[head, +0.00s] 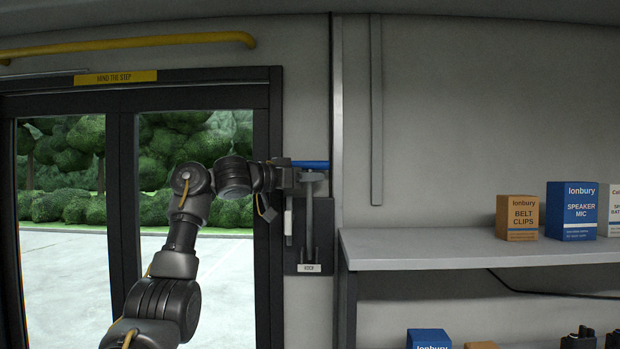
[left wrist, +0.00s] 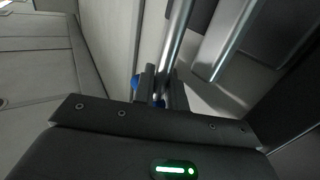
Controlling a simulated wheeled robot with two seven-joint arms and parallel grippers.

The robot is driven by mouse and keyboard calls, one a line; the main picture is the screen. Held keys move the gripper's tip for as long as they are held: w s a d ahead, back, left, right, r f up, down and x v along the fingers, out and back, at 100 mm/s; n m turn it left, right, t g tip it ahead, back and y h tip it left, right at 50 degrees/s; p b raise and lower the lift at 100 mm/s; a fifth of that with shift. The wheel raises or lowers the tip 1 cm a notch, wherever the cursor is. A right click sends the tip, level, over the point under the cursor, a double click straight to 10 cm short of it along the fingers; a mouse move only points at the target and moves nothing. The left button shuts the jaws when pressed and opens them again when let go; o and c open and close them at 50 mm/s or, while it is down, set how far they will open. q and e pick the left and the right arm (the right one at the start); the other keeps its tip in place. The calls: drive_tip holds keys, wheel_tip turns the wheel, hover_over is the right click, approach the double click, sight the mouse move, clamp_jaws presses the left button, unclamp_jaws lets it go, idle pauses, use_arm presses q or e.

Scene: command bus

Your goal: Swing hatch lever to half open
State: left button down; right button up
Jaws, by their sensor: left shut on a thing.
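The hatch lever has a blue crossbar grip (head: 314,164) at the top of a grey metal shaft (head: 309,205). The shaft stands about upright in front of a dark wall plate (head: 322,235) with a small white label. My left gripper (head: 293,165) is at the left part of the blue grip and shut on it. In the left wrist view, the fingers (left wrist: 160,88) close around the lever, blue shows beside and between them, and the metal shaft (left wrist: 179,38) runs up and away. The fingers partly hide the grip. My right gripper is in neither view.
A dark-framed glass door (head: 122,200) stands left of the lever, behind my left arm. A grey shelf (head: 430,250) with boxes, including a belt clips box (head: 517,218) and a speaker mic box (head: 571,211), begins just right of the plate. A yellow rail (head: 130,43) runs above the door.

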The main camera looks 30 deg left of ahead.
use_arm(q)
drive_tip(key=s+d+f+m+t+h+b, duration=0.1)
drive_tip(key=s+d+m+h+b, duration=0.1)
drive_tip(key=s+m+b, duration=0.2)
drive_tip(key=s+d+f+m+t+h+b, duration=0.1)
drive_tip(key=s+m+b, duration=0.4)
drive_tip(key=b, duration=0.6)
drive_tip(key=shift+s+d+f+h, duration=0.55)
drive_tip(key=shift+d+f+h, duration=0.2)
drive_tip(key=shift+d+h, duration=0.2)
drive_tip(key=c, duration=1.5)
unclamp_jaws()
